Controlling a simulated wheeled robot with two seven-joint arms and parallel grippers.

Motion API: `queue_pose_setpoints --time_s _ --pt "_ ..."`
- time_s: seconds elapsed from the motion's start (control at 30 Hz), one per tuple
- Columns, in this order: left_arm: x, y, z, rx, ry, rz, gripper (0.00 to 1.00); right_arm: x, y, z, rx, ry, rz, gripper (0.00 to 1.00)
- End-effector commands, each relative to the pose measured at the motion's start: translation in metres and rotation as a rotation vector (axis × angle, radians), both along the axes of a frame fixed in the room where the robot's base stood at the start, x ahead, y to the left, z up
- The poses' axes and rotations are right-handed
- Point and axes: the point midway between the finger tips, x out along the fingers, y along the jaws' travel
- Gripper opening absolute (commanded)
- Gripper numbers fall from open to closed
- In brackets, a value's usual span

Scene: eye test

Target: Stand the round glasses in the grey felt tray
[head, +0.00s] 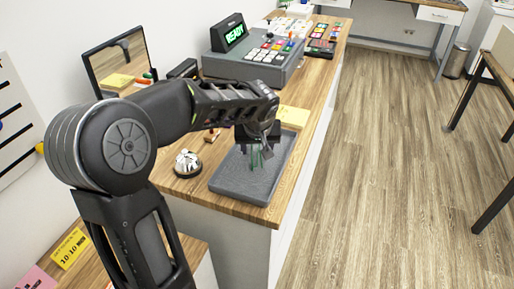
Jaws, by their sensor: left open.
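The grey felt tray (238,184) lies on the wooden counter below my left arm. My left gripper (259,152) points down over the far half of the tray and is open. A small thin green thing (255,161) shows at its fingertips, over the tray. It may be the round glasses, but it is too small and too covered by the gripper to be sure. I cannot tell whether it touches the tray or the fingers. No other glasses can be made out. My right gripper is not in view.
A silver desk bell (187,162) stands just left of the tray. A yellow note pad (293,117) lies behind it. A register with a green READY display (236,65) and a mirror (118,65) stand farther back. The tray's near bare part is clear.

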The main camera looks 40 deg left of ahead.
Motion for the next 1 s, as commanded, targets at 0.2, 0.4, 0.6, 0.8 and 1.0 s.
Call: queue_pose_setpoints --time_s 0.2,0.4,0.6,0.8,1.0 --pt "-0.011 -0.01 0.032 0.001 -0.008 0.0 0.52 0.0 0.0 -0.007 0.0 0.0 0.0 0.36" --pt "-0.026 -0.023 0.07 0.001 -0.007 -0.001 0.52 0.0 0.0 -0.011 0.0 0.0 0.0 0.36" --pt "-0.036 -0.032 0.096 0.001 -0.005 -0.001 0.52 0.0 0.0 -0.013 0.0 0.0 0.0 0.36" --pt "-0.04 -0.034 0.103 0.0 -0.001 -0.001 0.52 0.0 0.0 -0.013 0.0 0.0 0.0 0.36" --pt "-0.04 -0.034 0.103 0.0 -0.001 -0.001 0.52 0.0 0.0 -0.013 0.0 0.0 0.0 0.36"
